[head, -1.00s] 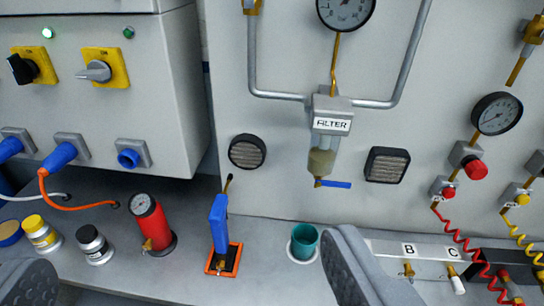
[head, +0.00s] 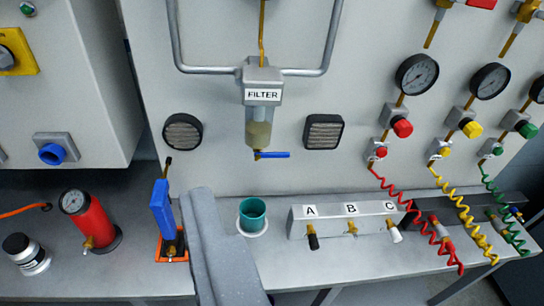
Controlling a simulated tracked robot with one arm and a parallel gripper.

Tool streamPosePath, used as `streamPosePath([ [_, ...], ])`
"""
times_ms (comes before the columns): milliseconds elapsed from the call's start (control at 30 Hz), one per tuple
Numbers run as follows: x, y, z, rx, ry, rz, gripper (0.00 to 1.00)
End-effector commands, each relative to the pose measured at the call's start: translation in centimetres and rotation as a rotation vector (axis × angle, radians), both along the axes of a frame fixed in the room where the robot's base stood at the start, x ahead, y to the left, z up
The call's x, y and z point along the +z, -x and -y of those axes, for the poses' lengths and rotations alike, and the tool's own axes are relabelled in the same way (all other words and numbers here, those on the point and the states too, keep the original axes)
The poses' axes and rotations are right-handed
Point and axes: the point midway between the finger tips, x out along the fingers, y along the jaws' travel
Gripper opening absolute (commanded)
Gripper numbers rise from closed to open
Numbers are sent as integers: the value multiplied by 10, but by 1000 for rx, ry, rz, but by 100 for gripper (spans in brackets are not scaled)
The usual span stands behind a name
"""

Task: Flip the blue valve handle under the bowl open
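The blue valve handle (head: 275,155) points right, roughly level, from a small brass valve under the filter bowl (head: 259,133). The clear bowl holds brownish contents and hangs below the grey block labelled FILTER (head: 262,75). My gripper (head: 202,192) is at the bottom, left of centre. Its grey fingers are together with nothing visible between them. It shows below and to the left of the handle, apart from it.
A teal cup (head: 252,214) stands on the bench below the valve. A blue-handled tool (head: 162,210) in an orange base is just left of my gripper. A red cylinder (head: 90,222) is farther left. The A-B-C block (head: 330,212) and coiled hoses are right.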

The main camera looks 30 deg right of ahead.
Motion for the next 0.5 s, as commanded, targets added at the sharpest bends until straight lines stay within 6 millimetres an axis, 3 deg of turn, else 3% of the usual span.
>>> streamPosePath([
  [33,-1,-4,2,-3,0,-2,43],
  [200,-13,-40,15,-24,0,-13,0],
  [367,-33,-90,43,-59,-2,-13,0],
  [500,-60,-128,69,-93,-3,-20,0],
])
